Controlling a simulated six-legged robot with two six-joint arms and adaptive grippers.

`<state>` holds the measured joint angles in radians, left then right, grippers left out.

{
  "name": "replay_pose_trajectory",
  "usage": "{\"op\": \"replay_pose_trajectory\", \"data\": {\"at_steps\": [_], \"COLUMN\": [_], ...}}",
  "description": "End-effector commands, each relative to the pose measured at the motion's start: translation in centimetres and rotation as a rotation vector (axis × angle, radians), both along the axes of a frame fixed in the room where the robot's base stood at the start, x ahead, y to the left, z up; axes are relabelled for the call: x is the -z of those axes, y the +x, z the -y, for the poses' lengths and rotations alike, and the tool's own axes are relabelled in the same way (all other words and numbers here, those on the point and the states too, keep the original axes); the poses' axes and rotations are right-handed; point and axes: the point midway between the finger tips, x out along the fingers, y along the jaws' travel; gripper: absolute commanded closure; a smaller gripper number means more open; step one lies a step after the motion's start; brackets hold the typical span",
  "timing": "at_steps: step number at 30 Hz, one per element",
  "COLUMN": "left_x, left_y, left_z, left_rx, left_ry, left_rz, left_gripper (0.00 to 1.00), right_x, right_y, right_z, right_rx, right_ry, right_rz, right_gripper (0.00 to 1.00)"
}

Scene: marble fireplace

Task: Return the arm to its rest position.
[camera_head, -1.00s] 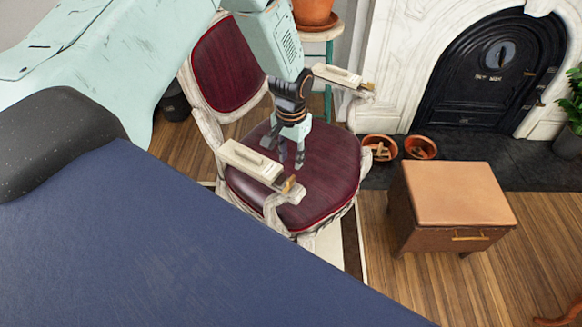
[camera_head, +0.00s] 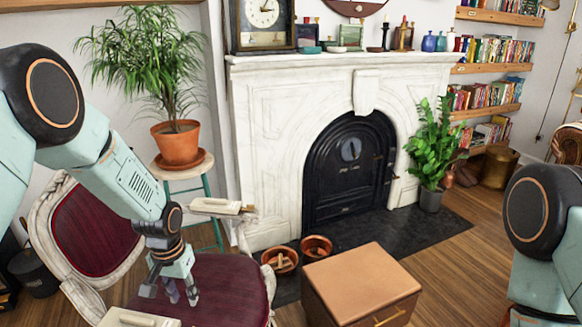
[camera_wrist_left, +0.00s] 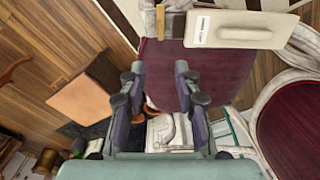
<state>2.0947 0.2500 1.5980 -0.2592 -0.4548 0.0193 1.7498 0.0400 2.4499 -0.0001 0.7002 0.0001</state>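My left gripper (camera_head: 170,292) is above the dark red seat (camera_head: 232,288) of a white-framed armchair. Its two fingers stand apart in the left wrist view (camera_wrist_left: 158,78), with nothing held between them. The red seat (camera_wrist_left: 225,72) lies behind the fingers there. The chair's red back (camera_head: 95,232) is left of the gripper. Of my right arm only a link shows at the right edge; its gripper is out of view.
Cream floats lie on the near armrest (camera_head: 135,318) and far armrest (camera_head: 216,206), close to my left gripper. A potted plant (camera_head: 178,142) stands on a stool behind. A brown cabinet (camera_head: 358,280), terracotta bowls (camera_head: 316,247) and a marble fireplace (camera_head: 270,150) are to the right.

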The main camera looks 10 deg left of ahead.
Motion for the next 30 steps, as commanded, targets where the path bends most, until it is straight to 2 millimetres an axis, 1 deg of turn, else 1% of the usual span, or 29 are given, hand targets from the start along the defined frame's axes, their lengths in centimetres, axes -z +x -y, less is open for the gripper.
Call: {"op": "replay_pose_trajectory", "data": {"at_steps": [1, 2, 4, 5, 8, 11, 12, 14, 16, 17, 18, 20, 21, 24, 27, 30], "left_x": [0.1, 0.3, 0.9, 1.3, 3.5, 6.0, 7.1, 8.7, 10.3, 10.8, 11.4, 12.1, 12.4, 13.0, 13.5, 14.2], "left_y": [0.7, 0.9, 0.9, 0.6, -1.5, -5.0, -6.9, -10.0, -14.3, -16.1, -18.6, -22.1, -24.3, -28.7, -31.5, -32.7], "left_z": [0.2, 0.4, 1.2, 1.7, 3.4, 5.0, 5.6, 6.4, 7.1, 7.3, 7.5, 7.8, 7.9, 8.1, 8.2, 8.3], "left_rx": [-0.003, -0.007, -0.018, -0.022, -0.035, -0.049, -0.056, -0.063, -0.07, -0.07, -0.072, -0.068, -0.066, -0.055, -0.04, -0.03], "left_ry": [-0.005, -0.01, -0.029, -0.037, -0.058, -0.068, -0.07, -0.067, -0.058, -0.052, -0.045, -0.032, -0.025, -0.012, -0.007, -0.005], "left_rz": [0.04, 0.066, 0.126, 0.152, 0.206, 0.232, 0.236, 0.232, 0.216, 0.207, 0.188, 0.154, 0.126, 0.05, -0.013, -0.039], "left_gripper": [0.68, 0.68, 0.68, 0.68, 0.68, 0.68, 0.68, 0.68, 0.68, 0.68, 0.68, 0.68, 0.68, 0.68, 0.68, 0.68], "right_x": [0.0, 0.0, 0.0, 0.0, 0.3, 0.8, 1.1, 1.5, 2.0, 2.2, 2.5, 2.9, 3.2, 3.6, 4.0, 4.3], "right_y": [0.0, 0.0, 0.0, 0.0, 0.0, 0.0, 0.0, 0.0, 0.0, 0.0, 0.0, 0.0, 0.0, 0.0, 0.0, 0.0], "right_z": [0.0, 0.0, 0.0, 0.0, 0.0, 0.0, 0.0, 0.0, 0.0, 0.0, 0.0, 0.0, 0.0, 0.0, 0.0, 0.0], "right_rx": [0.0, 0.0, 0.0, 0.0, 0.0, 0.0, 0.0, 0.0, 0.0, 0.0, 0.0, 0.0, 0.0, 0.0, 0.0, 0.0], "right_ry": [0.0, 0.0, 0.0, 0.0, 0.0, 0.0, 0.0, 0.0, 0.0, 0.0, 0.0, 0.0, 0.0, 0.0, 0.0, 0.0], "right_rz": [0.0, 0.0, 0.0, 0.0, 0.0, 0.0, 0.0, 0.0, 0.0, 0.0, 0.0, 0.0, 0.0, 0.0, 0.0, 0.0], "right_gripper": [0.6, 0.6, 0.6, 0.6, 0.6, 0.6, 0.6, 0.6, 0.6, 0.6, 0.6, 0.6, 0.6, 0.6, 0.6, 0.6]}}
